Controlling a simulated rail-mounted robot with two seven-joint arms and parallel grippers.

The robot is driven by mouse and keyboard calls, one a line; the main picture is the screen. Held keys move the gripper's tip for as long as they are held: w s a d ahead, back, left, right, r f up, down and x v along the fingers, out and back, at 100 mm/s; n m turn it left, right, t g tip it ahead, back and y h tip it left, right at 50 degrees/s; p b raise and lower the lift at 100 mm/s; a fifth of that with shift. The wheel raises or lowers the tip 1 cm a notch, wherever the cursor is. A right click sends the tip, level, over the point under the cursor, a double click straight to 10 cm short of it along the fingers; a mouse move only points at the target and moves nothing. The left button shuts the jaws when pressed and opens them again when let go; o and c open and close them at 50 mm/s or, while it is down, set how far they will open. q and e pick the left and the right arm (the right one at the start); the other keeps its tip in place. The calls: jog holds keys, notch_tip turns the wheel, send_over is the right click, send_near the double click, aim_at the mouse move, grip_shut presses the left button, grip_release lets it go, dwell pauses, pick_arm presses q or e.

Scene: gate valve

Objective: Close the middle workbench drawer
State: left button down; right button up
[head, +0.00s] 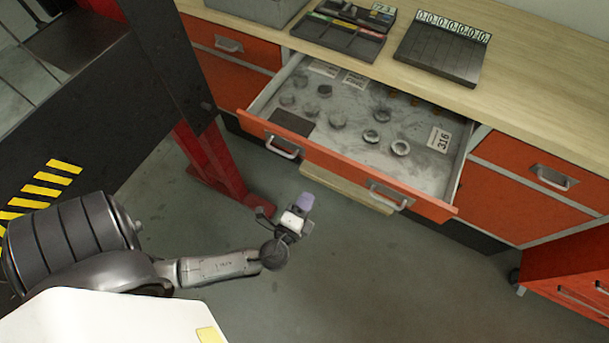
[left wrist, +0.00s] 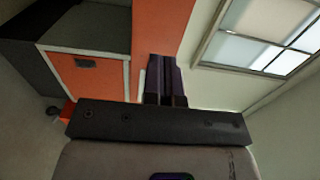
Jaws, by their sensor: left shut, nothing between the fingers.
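The middle workbench drawer (head: 345,165) is orange-fronted and pulled well out in the head view. Its grey tray holds several round parts, a dark flat piece and white labels, one reading 316. Two metal handles sit on its front. My left gripper (head: 305,202) is shut and empty, in front of the drawer front and apart from it in the picture. In the left wrist view the shut fingers (left wrist: 166,80) show against an orange surface; whether they touch it I cannot tell. My right gripper is not in view.
The wooden benchtop (head: 540,90) carries dark trays (head: 345,30) and a slotted black holder (head: 443,48). Shut orange drawers flank the open one. A red post (head: 215,160) stands at left. A red cabinet (head: 575,275) is at lower right.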

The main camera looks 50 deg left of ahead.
aim_at(328, 163)
pick_arm(q)
jog(key=x, duration=1)
jog(key=shift+w+a, duration=0.2)
jog(key=shift+w, duration=0.05)
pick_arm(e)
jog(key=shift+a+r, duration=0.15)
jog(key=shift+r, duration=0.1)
